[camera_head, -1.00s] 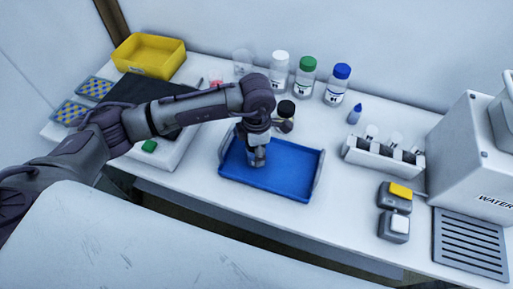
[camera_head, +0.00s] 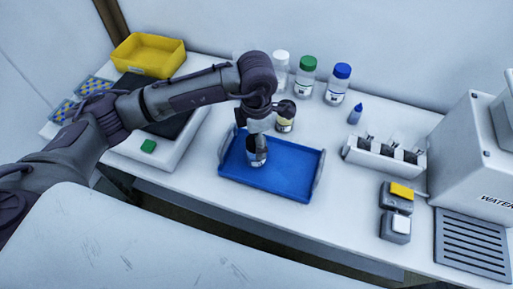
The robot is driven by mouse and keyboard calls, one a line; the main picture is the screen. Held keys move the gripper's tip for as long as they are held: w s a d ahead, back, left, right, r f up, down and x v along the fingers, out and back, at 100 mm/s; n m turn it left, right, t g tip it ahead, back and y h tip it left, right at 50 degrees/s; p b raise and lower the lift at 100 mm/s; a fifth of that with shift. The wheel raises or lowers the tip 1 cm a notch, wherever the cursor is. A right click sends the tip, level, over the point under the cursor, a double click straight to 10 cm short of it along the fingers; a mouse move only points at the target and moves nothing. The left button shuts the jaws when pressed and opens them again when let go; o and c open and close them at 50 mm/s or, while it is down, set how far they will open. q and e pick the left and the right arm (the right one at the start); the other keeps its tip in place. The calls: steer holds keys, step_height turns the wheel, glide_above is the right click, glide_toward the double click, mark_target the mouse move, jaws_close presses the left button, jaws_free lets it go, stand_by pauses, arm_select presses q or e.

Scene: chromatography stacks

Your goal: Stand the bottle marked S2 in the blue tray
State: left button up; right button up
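The blue tray (camera_head: 292,180) lies on the bench. My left gripper (camera_head: 257,158) points down over its left part. A small dark and pale shape is at the fingertips. I cannot tell whether it is the fingers alone or a held item. A bottle with a cream label (camera_head: 285,125) stands just behind the tray, its top partly covered by my wrist. Behind it stand a white-capped bottle (camera_head: 280,72), a green-capped bottle (camera_head: 304,77) and a blue-capped bottle (camera_head: 338,85). Their labels are too small to read, so I cannot tell which is S2. My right gripper is out of view.
A white rack (camera_head: 383,158) and a small blue dropper bottle (camera_head: 355,114) stand right of the tray. Farther right are two small grey boxes (camera_head: 396,210) and a large white machine (camera_head: 475,145). A yellow bin (camera_head: 148,56) is at the back left.

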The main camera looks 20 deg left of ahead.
arm_select(q)
step_height(320, 180, up, 7)
steer(key=shift+r+b, duration=0.1)
steer(key=shift+b, duration=0.3)
